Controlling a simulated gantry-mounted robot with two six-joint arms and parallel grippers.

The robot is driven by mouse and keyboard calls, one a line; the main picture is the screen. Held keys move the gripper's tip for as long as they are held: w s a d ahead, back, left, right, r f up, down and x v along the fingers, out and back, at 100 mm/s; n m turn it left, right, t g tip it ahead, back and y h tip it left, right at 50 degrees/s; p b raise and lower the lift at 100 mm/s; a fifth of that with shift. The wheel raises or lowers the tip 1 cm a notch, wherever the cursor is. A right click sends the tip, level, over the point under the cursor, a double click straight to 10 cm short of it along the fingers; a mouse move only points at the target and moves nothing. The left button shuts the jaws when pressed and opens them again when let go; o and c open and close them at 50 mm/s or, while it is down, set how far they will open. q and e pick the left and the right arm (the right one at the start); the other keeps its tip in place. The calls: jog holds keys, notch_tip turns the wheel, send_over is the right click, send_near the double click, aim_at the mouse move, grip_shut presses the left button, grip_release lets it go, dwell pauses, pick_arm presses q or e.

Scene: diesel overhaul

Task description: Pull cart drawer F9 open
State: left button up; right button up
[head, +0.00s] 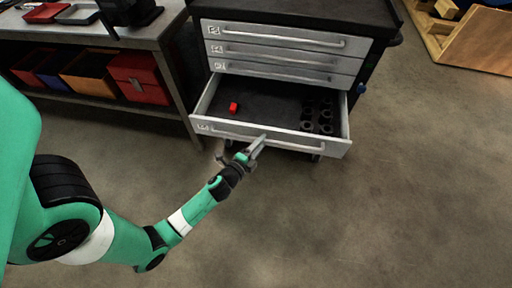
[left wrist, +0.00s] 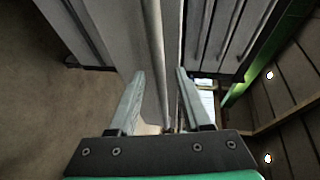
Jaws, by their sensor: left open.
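The tool cart (head: 285,50) has several grey drawers with bar handles. Its lowest visible drawer (head: 334,146) is pulled well out; its label is too small to read surely. A small red block (head: 233,107) and several dark ring-shaped parts (head: 318,115) lie inside it. My left gripper (head: 259,141) is at the front of this open drawer, by its handle (head: 290,147). In the left wrist view my left gripper (left wrist: 162,72) is open, with the handle bar (left wrist: 154,35) running between its fingers. The fingers look apart from the bar. My right gripper is out of view.
A workbench (head: 120,38) stands left of the cart, with red, blue and orange bins (head: 90,75) on its lower shelf. A wooden crate (head: 478,40) is at the upper right. The floor (head: 400,210) in front and to the right is clear.

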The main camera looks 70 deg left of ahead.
pick_arm(q)
jog(key=b+v, duration=0.1)
jog(key=v, duration=1)
jog(key=shift+s+b, duration=0.15)
jog(key=shift+b, duration=0.25)
jog(key=shift+d, duration=0.1)
